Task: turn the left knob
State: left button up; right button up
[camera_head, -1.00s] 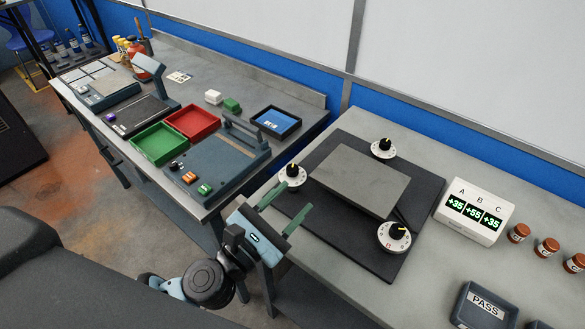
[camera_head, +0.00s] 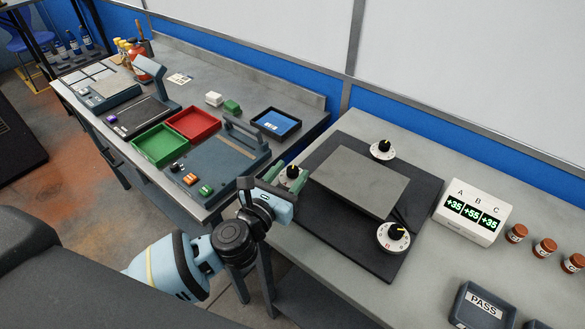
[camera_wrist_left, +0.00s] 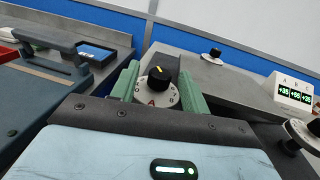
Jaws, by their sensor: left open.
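My right gripper is not in view.
A grey plate (camera_head: 358,180) sits amid the dark base (camera_head: 420,212), with a back knob (camera_head: 383,148) and front-right knob (camera_head: 394,234). A display (camera_head: 472,211) reads +35, +55, +35. The other bench holds green (camera_head: 158,146) and red (camera_head: 192,122) trays.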

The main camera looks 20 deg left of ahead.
pick_arm(q)
jog(key=shift+w+d, duration=0.25)
jog(key=shift+w, duration=0.75)
jog(key=c, duration=1)
